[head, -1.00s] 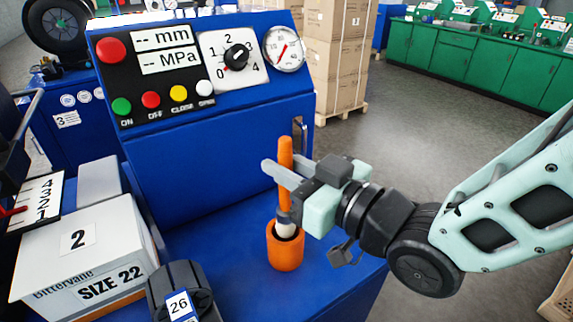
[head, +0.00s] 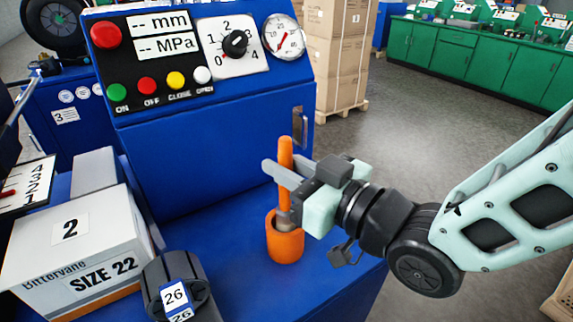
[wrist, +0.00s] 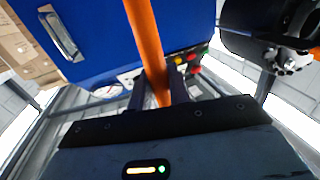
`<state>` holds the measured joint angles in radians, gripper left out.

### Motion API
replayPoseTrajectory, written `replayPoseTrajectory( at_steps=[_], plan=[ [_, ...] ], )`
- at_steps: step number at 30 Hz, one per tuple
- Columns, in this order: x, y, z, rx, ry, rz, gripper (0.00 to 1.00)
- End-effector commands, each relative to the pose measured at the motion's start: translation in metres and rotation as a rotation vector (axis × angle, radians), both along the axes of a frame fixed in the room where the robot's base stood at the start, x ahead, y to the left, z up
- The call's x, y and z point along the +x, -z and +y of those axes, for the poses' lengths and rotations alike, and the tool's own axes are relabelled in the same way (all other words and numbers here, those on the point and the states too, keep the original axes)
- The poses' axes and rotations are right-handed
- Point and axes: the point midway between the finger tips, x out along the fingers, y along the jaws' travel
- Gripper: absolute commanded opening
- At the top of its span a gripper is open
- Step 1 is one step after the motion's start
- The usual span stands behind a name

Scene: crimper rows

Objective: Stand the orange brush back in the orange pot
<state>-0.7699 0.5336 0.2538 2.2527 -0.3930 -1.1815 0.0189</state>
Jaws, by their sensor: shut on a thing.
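The orange brush (head: 286,153) stands upright with its orange handle up. Its lower end is inside the mouth of the orange pot (head: 285,246), and the bristles are mostly hidden by the pot's rim. The pot stands on the blue bench top. My gripper (head: 282,174) is shut on the brush handle above the pot, reaching in from the right. In the wrist view the orange handle (wrist: 146,40) runs down between the dark fingers. The pot is not clearly visible in that view.
A blue machine (head: 225,140) with buttons and a gauge rises behind the pot. A white box marked 2 (head: 75,245) and a dark die marked 26 (head: 176,285) stand to the left. The blue bench top (head: 225,240) is bare around the pot.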

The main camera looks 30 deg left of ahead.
Motion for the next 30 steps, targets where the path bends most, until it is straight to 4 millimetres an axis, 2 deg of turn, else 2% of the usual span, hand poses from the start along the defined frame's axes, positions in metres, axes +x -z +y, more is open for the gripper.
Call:
replayPoseTrajectory(
  at_steps=[30],
  plan=[
    [0.000, 0.025, 0.000, 0.000, 0.000, 0.000, 0.00]
  ],
)
